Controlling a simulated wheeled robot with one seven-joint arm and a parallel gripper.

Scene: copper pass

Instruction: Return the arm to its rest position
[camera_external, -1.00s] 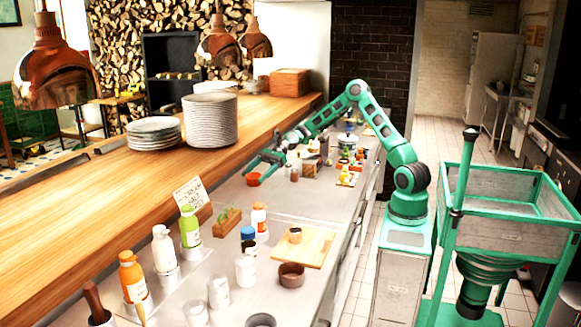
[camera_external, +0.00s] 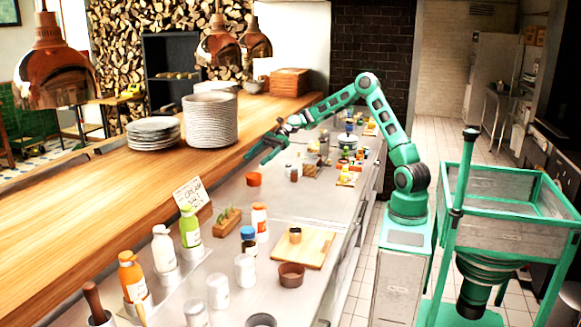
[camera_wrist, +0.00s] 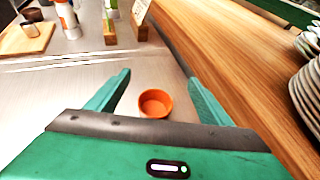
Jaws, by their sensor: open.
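My green arm reaches left over the steel counter from its base in the external view. My gripper (camera_external: 257,155) is open and empty, held above the counter near the wooden shelf edge. Its two green fingers stand apart in the wrist view (camera_wrist: 158,90). A small orange bowl (camera_external: 253,179) stands on the counter just below the gripper. In the wrist view the orange bowl (camera_wrist: 155,103) shows between the fingers but lower down, apart from them.
A wooden shelf (camera_external: 90,215) with stacked plates (camera_external: 210,119) runs along the left. Bottles, a sign (camera_external: 190,194), a cutting board (camera_external: 303,247) and a brown bowl (camera_external: 291,275) crowd the near counter. Copper lamps (camera_external: 217,47) hang above. More jars stand beyond the gripper.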

